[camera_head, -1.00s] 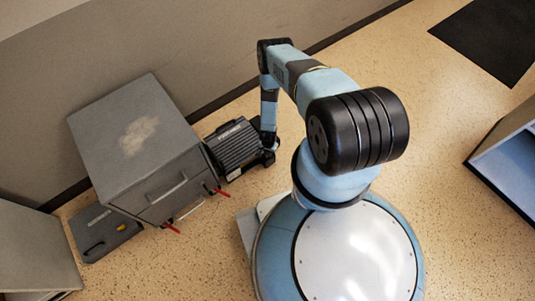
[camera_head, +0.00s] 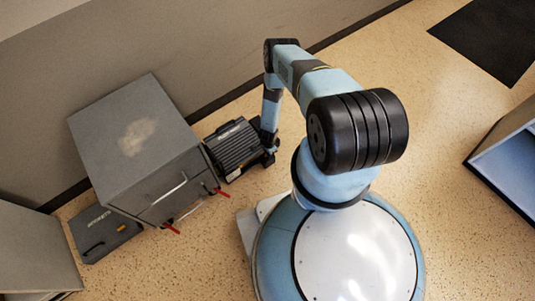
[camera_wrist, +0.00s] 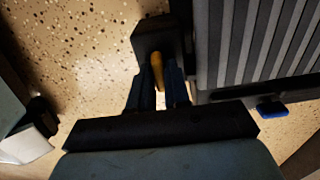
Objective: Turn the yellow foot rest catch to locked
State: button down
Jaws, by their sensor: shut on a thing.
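The foot rest (camera_head: 236,147) is a dark grey ribbed unit on the floor, right of the grey cabinet. Its ribbed top also shows at the upper right of the wrist view (camera_wrist: 255,45). The yellow catch (camera_wrist: 157,69) sits at the foot rest's side, between my fingers in the wrist view. My gripper (camera_wrist: 158,88) is shut on it; the gripper also shows small beside the foot rest in the head view (camera_head: 268,154). A dark block partly surrounds the catch's far end. The catch itself cannot be made out in the head view.
A grey cabinet (camera_head: 130,135) with red-tipped parts low on its front stands left of the foot rest. A flat dark case (camera_head: 104,236) lies farther left. A small blue part (camera_wrist: 272,109) shows by the foot rest's edge.

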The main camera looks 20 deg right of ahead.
jog(key=shift+s+d, duration=0.1)
jog(key=shift+s, duration=0.15)
jog(key=c, duration=1.4)
grip_release()
jog(key=o, duration=0.3)
jog(key=shift+w, duration=0.1)
notch_tip(320, 180, up, 14)
jog(key=shift+f, duration=0.15)
jog(key=shift+w, duration=0.1)
